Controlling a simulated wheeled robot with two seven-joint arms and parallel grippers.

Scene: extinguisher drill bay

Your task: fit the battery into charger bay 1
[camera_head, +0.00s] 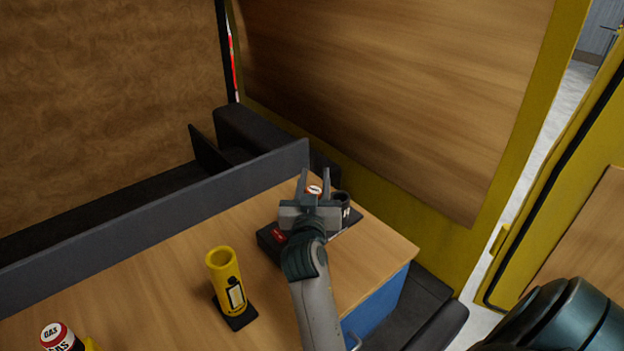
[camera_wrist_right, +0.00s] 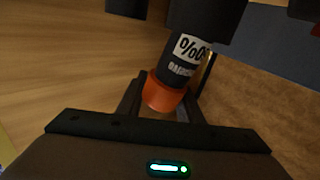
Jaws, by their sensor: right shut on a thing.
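My right gripper (camera_head: 314,180) is over the dark charger (camera_head: 270,246) near the right end of the wooden bench top, fingers pointing away. In the wrist view it is shut on the battery (camera_wrist_right: 180,68), a black cylinder with a white percentage label and an orange end near the palm. The battery's far end meets or passes behind a dark block in that view; I cannot tell whether it is seated in a bay. My left gripper is out of view.
A dark cylinder (camera_head: 342,199) stands just right of the gripper. A yellow tube (camera_head: 222,268) stands on a black base left of the charger. A GAS canister (camera_head: 58,338) is at the lower left. A grey divider (camera_head: 150,218) runs along the bench's back.

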